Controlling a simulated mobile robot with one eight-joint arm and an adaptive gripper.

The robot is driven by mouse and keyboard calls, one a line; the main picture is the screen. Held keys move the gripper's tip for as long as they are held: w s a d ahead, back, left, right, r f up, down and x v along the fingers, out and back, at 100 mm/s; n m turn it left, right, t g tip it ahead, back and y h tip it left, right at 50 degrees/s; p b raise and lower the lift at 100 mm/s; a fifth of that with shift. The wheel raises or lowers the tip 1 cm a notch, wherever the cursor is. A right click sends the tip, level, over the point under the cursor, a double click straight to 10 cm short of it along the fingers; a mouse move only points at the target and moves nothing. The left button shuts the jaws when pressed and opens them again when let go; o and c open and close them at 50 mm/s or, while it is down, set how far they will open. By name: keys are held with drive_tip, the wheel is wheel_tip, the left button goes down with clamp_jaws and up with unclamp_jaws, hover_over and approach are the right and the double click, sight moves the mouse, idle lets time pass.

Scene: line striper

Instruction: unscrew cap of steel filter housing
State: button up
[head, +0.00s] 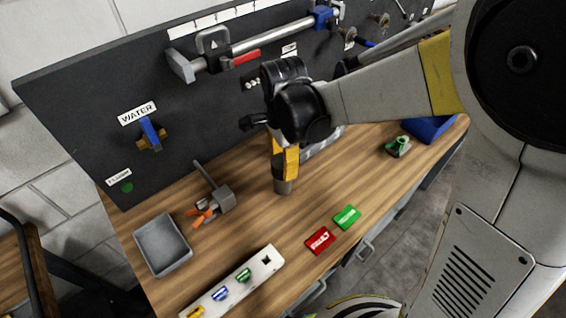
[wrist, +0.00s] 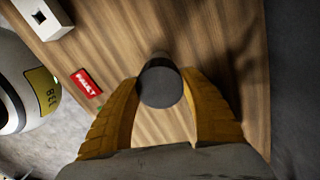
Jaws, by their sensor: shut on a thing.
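A grey cylinder, the steel filter housing (head: 283,187), shows under my fingers in the head view, upright over the middle of the wooden bench. In the wrist view its dark round top, the cap (wrist: 160,89), lies between the yellow fingers. My gripper (head: 285,169) points down and is shut on it; the fingertips (wrist: 160,78) sit on both sides of the cap. The seam between cap and body is hidden, and I cannot tell whether the cap has turned. The fingers cover most of the upper part in the head view.
A grey tray (head: 163,245), a grey tool with orange parts (head: 222,200), and a white strip with coloured pieces (head: 235,285) lie to the left. A red FAULT tag (head: 320,240) and green tag (head: 347,217) lie at front.

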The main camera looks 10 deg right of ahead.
drive_tip(key=n, duration=0.2)
drive_tip(key=shift+n, duration=0.4)
drive_tip(key=shift+n, duration=2.2)
drive_tip(key=shift+n, duration=0.9)
drive_tip(key=n, duration=0.2)
drive_tip(key=shift+n, duration=0.4)
drive_tip(key=shift+b, duration=0.3)
